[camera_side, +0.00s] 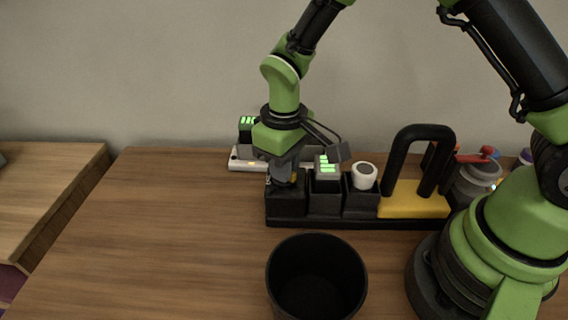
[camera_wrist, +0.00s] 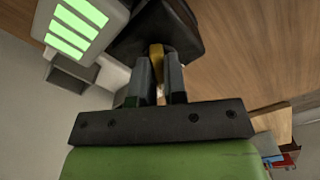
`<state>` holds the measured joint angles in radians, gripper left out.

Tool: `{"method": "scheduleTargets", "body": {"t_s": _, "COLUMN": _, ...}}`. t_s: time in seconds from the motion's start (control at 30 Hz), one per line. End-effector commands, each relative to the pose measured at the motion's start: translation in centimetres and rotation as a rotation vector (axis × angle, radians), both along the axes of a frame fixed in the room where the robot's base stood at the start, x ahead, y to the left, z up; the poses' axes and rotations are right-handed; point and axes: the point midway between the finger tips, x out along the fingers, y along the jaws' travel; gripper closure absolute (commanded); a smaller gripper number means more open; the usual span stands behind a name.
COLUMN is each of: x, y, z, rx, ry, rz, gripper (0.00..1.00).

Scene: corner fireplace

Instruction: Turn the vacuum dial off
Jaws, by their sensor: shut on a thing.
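My gripper (camera_side: 284,184) points down into the leftmost black block of a black holder (camera_side: 349,222) on the wooden table. In the wrist view my gripper (camera_wrist: 159,85) is shut on a narrow yellow piece (camera_wrist: 156,58), which looks like the vacuum dial. The yellow piece stands against a black body (camera_wrist: 180,28). A little yellow also shows beside the fingers in the side view (camera_side: 293,177). The fingers hide most of the piece, so its turn angle cannot be told.
A grey block with green bars (camera_side: 327,166) stands close right of my gripper, with a white round-topped piece (camera_side: 364,175) beyond. A yellow block with a black handle (camera_side: 412,202) is further right. An open black bin (camera_side: 272,285) stands in front. The table's left is clear.

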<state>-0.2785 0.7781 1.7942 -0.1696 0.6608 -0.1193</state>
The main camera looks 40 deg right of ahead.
Motion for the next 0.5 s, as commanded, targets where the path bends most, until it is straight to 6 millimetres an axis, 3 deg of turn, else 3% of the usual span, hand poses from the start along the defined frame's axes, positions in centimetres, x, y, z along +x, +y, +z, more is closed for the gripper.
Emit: {"method": "scheduleTargets", "body": {"t_s": 0.5, "x": 0.08, "y": -0.07, "z": 0.00, "rx": 0.000, "ry": -0.002, "rz": 0.425, "gripper": 1.00}}
